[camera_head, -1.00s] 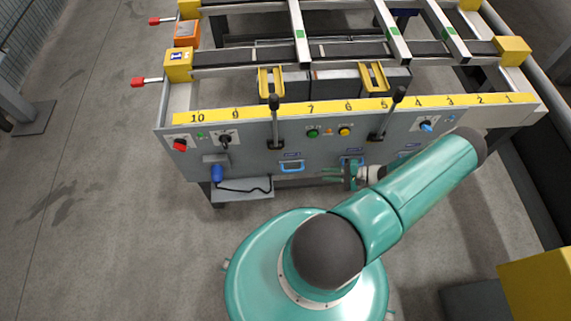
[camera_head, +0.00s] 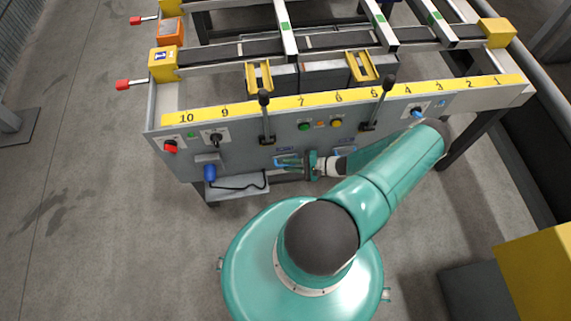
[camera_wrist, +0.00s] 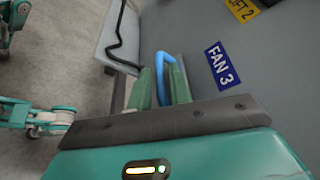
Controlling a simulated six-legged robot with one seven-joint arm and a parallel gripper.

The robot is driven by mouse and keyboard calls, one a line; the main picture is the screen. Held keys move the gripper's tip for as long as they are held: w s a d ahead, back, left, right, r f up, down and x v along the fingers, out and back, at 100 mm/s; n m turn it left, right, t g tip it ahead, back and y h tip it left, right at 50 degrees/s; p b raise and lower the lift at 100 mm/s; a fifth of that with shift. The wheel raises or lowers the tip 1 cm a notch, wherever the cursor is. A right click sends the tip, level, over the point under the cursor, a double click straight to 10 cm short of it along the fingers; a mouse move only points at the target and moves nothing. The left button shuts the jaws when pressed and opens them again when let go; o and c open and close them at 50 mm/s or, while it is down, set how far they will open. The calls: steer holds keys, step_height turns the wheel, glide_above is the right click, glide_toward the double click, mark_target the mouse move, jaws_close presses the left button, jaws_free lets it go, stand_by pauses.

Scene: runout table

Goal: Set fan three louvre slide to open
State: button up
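The fan three slide has a blue handle (camera_wrist: 161,75) beside a blue "FAN 3" label (camera_wrist: 222,65) on the grey panel in the wrist view. The handle also shows low on the panel in the head view (camera_head: 281,162), partly covered by my gripper (camera_head: 292,164). In the wrist view the two green fingers of my gripper (camera_wrist: 162,88) stand apart on either side of one leg of the handle. Only a narrow gap shows there, and I cannot tell whether either finger touches it. The slide's track is hidden.
Another blue handle (camera_head: 345,151) sits to the right, partly behind my arm. Black levers (camera_head: 266,118) (camera_head: 376,104) rise from the panel. A blue plug (camera_head: 210,172) with a black cable hangs over a grey tray (camera_head: 238,188) at left. The floor at left is clear.

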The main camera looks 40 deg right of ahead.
steer(key=shift+x, duration=1.05)
jaws_close()
steer(key=s+a, duration=0.4)
steer(key=s, duration=0.2)
steer(key=shift+s+a, duration=0.2)
steer(key=shift+s, duration=0.05)
jaws_free()
steer(key=v, duration=1.3)
steer(key=shift+s+d, duration=0.3)
